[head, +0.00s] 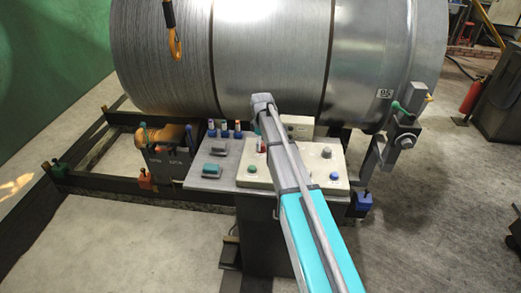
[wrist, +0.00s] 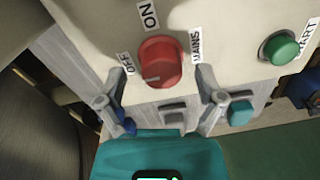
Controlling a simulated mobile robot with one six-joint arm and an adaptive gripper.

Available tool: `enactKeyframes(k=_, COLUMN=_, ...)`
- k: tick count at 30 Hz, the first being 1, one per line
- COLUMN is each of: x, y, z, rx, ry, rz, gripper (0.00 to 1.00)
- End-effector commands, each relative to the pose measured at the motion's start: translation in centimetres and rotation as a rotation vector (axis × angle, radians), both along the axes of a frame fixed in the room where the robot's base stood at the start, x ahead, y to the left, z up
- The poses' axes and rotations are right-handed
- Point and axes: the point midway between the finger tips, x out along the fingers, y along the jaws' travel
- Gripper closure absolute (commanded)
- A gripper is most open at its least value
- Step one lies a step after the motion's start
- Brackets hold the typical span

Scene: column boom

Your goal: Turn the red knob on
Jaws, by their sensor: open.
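The red knob (wrist: 162,62) sits on a pale control panel (wrist: 230,20) in the wrist view. An OFF label (wrist: 125,64) is at its left, an ON label (wrist: 150,15) above it and a MAINS label (wrist: 196,46) at its right. A short pale mark shows on the knob's lower edge, left of its middle. My gripper (wrist: 160,84) is open and empty, with one finger at each side of the knob's lower part; I cannot tell how far above the panel they are.
A green button (wrist: 281,46) labelled START is right of the knob. The pale panel (head: 268,176) also bears a blue button (head: 334,176).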

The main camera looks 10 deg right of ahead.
Motion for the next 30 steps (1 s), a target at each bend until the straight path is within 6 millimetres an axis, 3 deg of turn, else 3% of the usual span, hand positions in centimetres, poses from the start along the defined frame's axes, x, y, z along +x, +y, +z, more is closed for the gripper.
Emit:
enactKeyframes(k=6, x=-0.04, y=0.03, z=-1.05, rx=0.000, ry=0.000, rz=0.000, gripper=0.13)
enactKeyframes(k=19, x=-0.04, y=0.03, z=-1.11, rx=0.000, ry=0.000, rz=0.000, gripper=0.15)
enactKeyframes(k=30, x=-0.02, y=0.01, z=-1.12, rx=0.000, ry=0.000, rz=0.000, gripper=0.83)
